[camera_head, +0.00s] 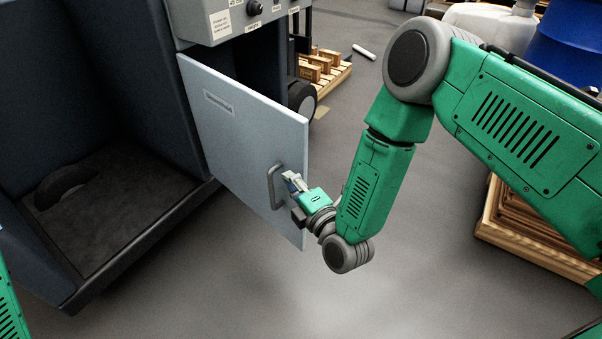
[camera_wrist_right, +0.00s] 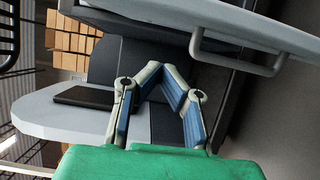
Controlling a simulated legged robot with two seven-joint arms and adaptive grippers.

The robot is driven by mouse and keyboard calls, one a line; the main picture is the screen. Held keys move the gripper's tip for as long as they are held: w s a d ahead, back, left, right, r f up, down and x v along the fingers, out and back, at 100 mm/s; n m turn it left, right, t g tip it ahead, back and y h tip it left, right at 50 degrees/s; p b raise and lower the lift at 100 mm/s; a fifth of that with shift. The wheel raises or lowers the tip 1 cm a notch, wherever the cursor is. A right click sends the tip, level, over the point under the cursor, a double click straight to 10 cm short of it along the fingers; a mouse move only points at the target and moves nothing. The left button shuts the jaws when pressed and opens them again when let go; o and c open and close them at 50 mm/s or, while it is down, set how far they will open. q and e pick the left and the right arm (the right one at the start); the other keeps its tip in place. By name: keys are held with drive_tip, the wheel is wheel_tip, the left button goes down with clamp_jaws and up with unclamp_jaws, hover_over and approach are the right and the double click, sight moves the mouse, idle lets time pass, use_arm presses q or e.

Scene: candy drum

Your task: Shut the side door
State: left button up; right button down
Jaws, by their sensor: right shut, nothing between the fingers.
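The side door (camera_head: 235,125) is a pale grey-blue panel standing open beside the dark machine (camera_head: 120,60). Its bar handle (camera_head: 272,188) is near the free edge. My right gripper (camera_head: 290,179) is just right of the handle, close to the door's face; whether it touches is unclear. In the right wrist view the gripper (camera_wrist_right: 160,70) has its fingers angled together at the tips, with nothing between them. The door (camera_wrist_right: 215,15) and its handle (camera_wrist_right: 243,65) are above and right of the fingers there, with the handle outside them. My left gripper is not in view.
A grey control box (camera_head: 225,22) with knobs sits above the door. A black wheel (camera_head: 302,102) and wooden pallets (camera_head: 325,72) are behind it. A wooden crate (camera_head: 525,235) and a blue drum (camera_head: 570,45) stand at right. The floor below the door is clear.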

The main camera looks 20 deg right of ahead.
sight(302, 170)
drive_tip(key=shift+w+d, duration=0.55)
drive_tip(key=shift+d, duration=0.4)
drive_tip(key=shift+w+d, duration=0.55)
drive_tip(key=shift+d, duration=0.35)
